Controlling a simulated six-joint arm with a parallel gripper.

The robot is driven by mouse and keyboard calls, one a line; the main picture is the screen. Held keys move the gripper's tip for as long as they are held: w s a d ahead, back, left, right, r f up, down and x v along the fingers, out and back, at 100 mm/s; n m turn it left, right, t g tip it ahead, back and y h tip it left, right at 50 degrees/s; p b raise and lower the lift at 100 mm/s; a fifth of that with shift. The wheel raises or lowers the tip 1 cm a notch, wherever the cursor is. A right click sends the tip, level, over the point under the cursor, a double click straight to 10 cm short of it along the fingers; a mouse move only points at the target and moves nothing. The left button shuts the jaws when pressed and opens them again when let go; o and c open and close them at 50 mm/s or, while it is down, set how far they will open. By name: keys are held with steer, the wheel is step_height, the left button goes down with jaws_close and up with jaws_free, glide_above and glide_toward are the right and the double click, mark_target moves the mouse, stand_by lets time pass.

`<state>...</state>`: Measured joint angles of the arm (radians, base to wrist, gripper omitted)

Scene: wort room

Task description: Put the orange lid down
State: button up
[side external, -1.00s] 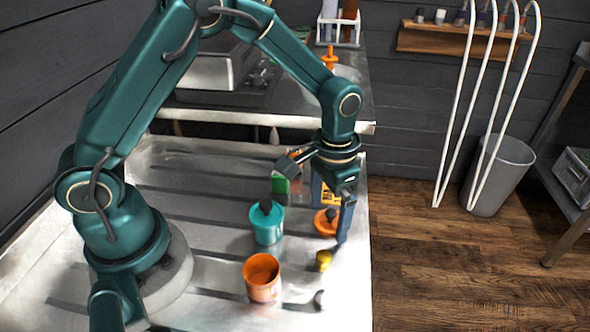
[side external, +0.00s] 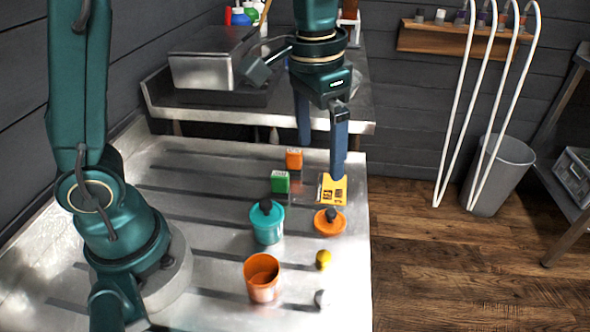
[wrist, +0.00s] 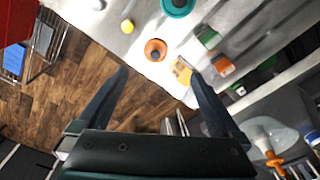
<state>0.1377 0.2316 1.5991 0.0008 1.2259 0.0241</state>
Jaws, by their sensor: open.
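The orange lid (side external: 329,222) with a dark knob lies on the metal work surface near its right edge. It also shows in the wrist view (wrist: 155,49), ahead of my fingertips and apart from them. My gripper (side external: 322,160) is open and empty, raised above the surface behind the lid. Its two blue fingers are spread wide in the wrist view (wrist: 157,76). The orange pot (side external: 262,279) stands open at the front, with nothing on its rim. A teal pot (side external: 267,224) with a teal lid and dark knob stands left of the orange lid.
A yellow packet (side external: 332,190), a green box (side external: 280,182) and an orange box (side external: 294,159) sit behind the lid. A small yellow object (side external: 323,260) and a grey one (side external: 320,299) lie in front. The surface drops to the wooden floor at right.

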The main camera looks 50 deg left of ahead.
steer(key=s+a+n+t, duration=0.1)
steer(key=s+a+t, duration=0.3)
steer(key=s, duration=0.8)
steer(key=shift+r+n+t, duration=0.3)
steer(key=shift+r+n, duration=0.05)
steer(key=shift+n, duration=0.05)
